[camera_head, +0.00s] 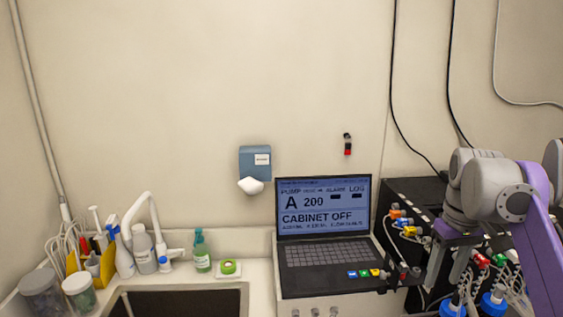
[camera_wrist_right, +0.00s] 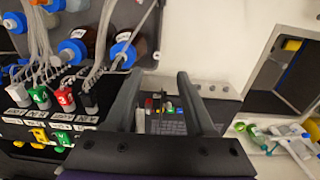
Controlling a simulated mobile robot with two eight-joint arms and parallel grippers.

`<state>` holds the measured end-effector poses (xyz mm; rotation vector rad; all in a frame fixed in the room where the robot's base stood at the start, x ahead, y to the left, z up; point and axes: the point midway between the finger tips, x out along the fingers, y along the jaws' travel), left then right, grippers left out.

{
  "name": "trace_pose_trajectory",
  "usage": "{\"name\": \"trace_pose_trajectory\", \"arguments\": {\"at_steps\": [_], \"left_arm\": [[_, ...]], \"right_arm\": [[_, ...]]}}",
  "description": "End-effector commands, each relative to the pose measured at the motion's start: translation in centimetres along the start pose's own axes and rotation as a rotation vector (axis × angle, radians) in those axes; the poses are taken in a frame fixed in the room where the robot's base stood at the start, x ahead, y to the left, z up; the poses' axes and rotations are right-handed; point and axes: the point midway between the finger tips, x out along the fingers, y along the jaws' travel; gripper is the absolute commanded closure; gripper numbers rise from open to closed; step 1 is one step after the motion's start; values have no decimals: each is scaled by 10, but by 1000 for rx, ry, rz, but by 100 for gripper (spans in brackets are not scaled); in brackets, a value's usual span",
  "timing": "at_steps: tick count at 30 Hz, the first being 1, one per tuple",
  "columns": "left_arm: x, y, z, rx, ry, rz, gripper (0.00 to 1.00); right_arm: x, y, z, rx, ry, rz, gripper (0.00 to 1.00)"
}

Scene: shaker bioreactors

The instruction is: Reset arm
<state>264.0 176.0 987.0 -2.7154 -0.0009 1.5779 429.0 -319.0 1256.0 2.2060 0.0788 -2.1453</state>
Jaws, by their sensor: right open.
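My right arm comes in from the right in the head view, a grey wrist joint with purple links. My right gripper (camera_head: 445,272) hangs below it, in front of the black bioreactor unit (camera_head: 410,192). In the right wrist view the two dark fingers of the gripper (camera_wrist_right: 159,78) stand apart with nothing held between them. The laptop-like control panel (camera_head: 323,218) reads "CABINET OFF"; part of its keyboard and coloured buttons shows between the fingers in the wrist view. My left gripper is in neither view.
Blue-capped bottles (camera_wrist_right: 122,52), tubing and coloured connectors (camera_wrist_right: 65,98) crowd the right gripper's side. A blue wall dispenser (camera_head: 255,160) hangs above. The wall space above is mostly clear.

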Motion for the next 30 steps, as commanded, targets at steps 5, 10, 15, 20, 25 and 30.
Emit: {"name": "trace_pose_trajectory", "arguments": {"at_steps": [5, 10, 15, 20, 25, 30], "left_arm": [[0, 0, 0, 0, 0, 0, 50], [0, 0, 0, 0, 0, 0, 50], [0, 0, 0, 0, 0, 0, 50], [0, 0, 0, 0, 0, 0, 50], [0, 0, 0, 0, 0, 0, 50], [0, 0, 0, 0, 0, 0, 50]], "right_arm": [[29, -30, 11, 9, 76, 26, 46], [74, -66, 34, 24, 172, 44, 46], [143, -107, 77, 44, 297, 48, 46], [208, -137, 122, 63, 402, 34, 46], [252, -153, 152, 76, 472, 17, 46], [265, -157, 161, 82, 491, 11, 46]]}}
